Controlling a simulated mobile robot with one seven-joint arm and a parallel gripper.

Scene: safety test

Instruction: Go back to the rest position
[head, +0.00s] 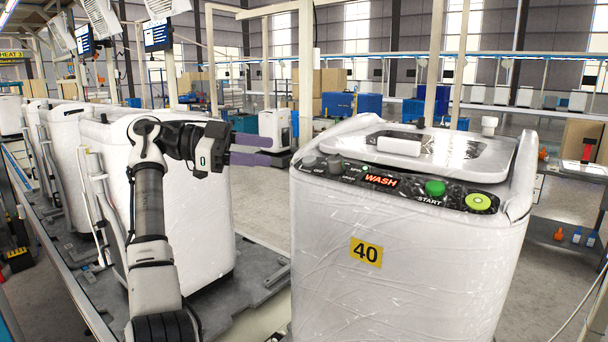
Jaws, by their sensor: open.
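My gripper (268,151) shows in the head view at the end of my raised arm, left of centre. Its two purple fingers point right and stand apart, with nothing seen between them. The fingertips are a little left of a white, film-wrapped washing machine (400,262) marked 40, and they look clear of it. The machine's panel has a lit red WASH display (381,181), a green START button (435,187) and a yellow-green round button (478,202). Its lid (440,150) is down.
More wrapped white machines (205,215) stand in a row on the line at left, close behind my arm. Orange and blue bottles (577,235) stand at far right. Blue crates (350,104) and cartons (330,82) are at the back. Open grey floor (262,210) shows between the machines.

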